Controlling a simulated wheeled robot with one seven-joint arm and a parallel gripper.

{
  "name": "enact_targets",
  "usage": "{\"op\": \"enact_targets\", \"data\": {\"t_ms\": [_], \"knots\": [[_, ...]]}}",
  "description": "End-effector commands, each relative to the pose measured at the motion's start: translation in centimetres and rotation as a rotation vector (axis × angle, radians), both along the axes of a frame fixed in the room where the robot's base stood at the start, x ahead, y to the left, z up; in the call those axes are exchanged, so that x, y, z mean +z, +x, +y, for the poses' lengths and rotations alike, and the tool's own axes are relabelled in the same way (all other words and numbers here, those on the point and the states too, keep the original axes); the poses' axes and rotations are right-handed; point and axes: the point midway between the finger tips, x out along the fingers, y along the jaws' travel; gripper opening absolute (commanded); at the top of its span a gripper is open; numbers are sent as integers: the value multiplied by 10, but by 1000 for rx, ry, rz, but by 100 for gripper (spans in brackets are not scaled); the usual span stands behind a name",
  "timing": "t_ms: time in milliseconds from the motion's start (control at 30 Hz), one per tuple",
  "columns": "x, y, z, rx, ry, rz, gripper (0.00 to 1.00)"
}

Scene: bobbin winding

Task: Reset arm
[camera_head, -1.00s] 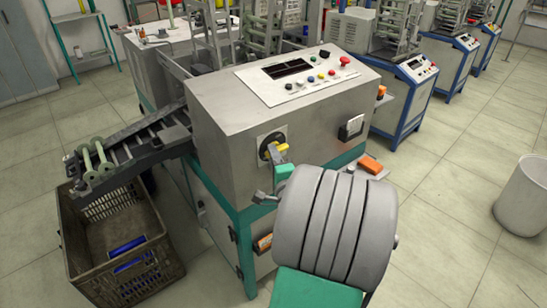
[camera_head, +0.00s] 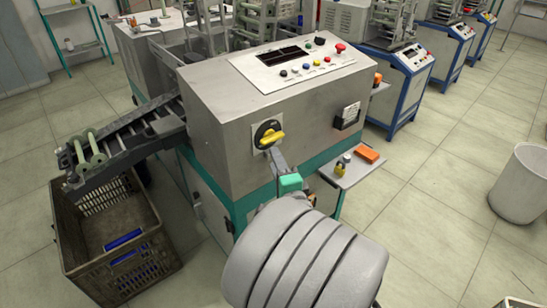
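My gripper (camera_head: 279,161) shows only in part as a grey finger-like piece with a teal block behind it. It is just below the yellow rotary switch (camera_head: 268,136) on the front of the grey machine (camera_head: 217,139). In this view its tip is close to the switch; I cannot tell whether they touch. My large grey ribbed arm link fills the bottom middle and hides the rest of the gripper. I see nothing held, and the finger opening is not clear.
A small side shelf (camera_head: 346,178) holds an orange box (camera_head: 366,154) and small bottles. A white bin (camera_head: 522,186) stands right; floor between is clear.

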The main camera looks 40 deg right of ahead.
Motion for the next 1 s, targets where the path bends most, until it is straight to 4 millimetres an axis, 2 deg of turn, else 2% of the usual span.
{"op": "enact_targets", "data": {"t_ms": [300,400,467,567,600,667,700,800,900,1000], "knots": [[0,1,0,2,0,1,36],[2,11,13,54,-28,44,36],[2,25,33,136,-74,116,36],[-3,54,90,371,-222,322,36],[-7,60,115,477,-301,420,36],[-12,63,149,631,-425,567,36],[-14,60,169,728,-509,661,36],[-8,43,206,943,-723,881,36],[14,18,229,1114,-914,1075,36],[39,-7,243,1231,-1044,1215,36]]}}
